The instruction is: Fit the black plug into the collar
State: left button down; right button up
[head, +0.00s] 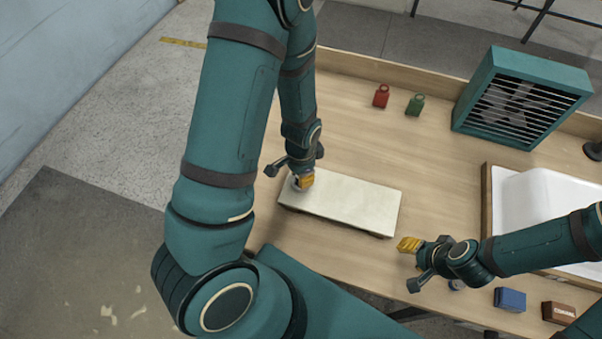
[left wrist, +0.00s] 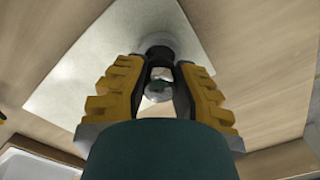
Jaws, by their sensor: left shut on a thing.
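My left gripper (head: 303,181) is low over the left end of a pale board (head: 355,204). In the left wrist view its yellow fingers (left wrist: 160,80) are shut on the black plug (left wrist: 159,54), with a shiny rounded part between them. The plug's dark end is at a light grey ring, seemingly the collar (left wrist: 176,43), on the board. I cannot tell how deep the plug sits in it. In the head view the fingers hide most of the plug and collar. My right gripper (head: 408,244) is over the table, right of the board; its finger gap is unclear.
A red weight-shaped item (head: 381,96) and a green one (head: 415,105) stand at the back. A teal slatted box (head: 522,97) is at back right, a white basin (head: 545,195) at right. A blue block (head: 509,299) and brown box (head: 558,312) are at front right.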

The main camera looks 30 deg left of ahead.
pick_arm(q)
jog(key=shift+f+b, duration=0.9)
jog(key=shift+f, duration=0.1)
pick_arm(e)
jog(key=shift+f, duration=0.9)
pick_arm(q)
jog(key=c, duration=0.8)
grip_release()
jog(key=shift+c, duration=0.2)
notch_tip(320, 180, up, 12)
jog(key=shift+r, duration=0.1)
jog(key=shift+o, duration=0.2)
